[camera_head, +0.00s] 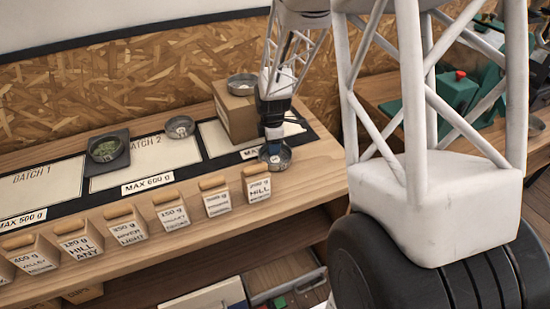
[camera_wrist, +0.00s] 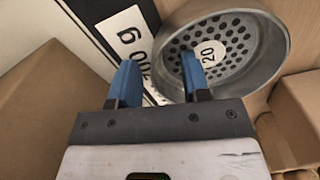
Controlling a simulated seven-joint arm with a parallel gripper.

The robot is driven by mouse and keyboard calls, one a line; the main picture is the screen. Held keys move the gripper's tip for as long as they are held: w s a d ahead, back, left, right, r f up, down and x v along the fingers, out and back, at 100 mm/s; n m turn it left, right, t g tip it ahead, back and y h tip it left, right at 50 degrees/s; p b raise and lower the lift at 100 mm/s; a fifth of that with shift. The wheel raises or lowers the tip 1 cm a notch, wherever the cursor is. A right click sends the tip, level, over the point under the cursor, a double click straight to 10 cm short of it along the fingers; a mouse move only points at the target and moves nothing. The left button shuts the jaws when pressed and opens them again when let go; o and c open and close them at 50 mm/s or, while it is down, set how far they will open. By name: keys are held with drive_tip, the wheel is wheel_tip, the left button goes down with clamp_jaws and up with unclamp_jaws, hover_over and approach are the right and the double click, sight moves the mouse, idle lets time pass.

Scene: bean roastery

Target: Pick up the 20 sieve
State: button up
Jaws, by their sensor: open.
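The 20 sieve (camera_wrist: 240,75) is a round metal pan with a perforated bottom and a white label reading 20, at the upper right of the wrist view. In the head view the sieve (camera_head: 284,160) sits near the shelf's front edge, below my arm's end. My gripper (camera_wrist: 158,75) is open, with two blue fingers. Its right finger overlaps the sieve's interior in the wrist view, and its left finger is outside the rim, so the near-left rim lies between them. In the head view my gripper (camera_head: 272,148) is at the sieve's left side. I cannot tell whether they touch.
A cardboard box (camera_head: 236,117) stands behind the sieve with another metal pan (camera_head: 241,84) on top. One more pan (camera_head: 180,127) and a dark scale (camera_head: 108,148) holding a dish of green beans are further left. Labelled bean bags (camera_head: 216,200) line the front edge.

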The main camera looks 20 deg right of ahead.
clamp_jaws()
drive_tip(key=shift+r, duration=0.15)
wheel_tip(320, 180, up, 10)
idle(0.9)
idle(0.4)
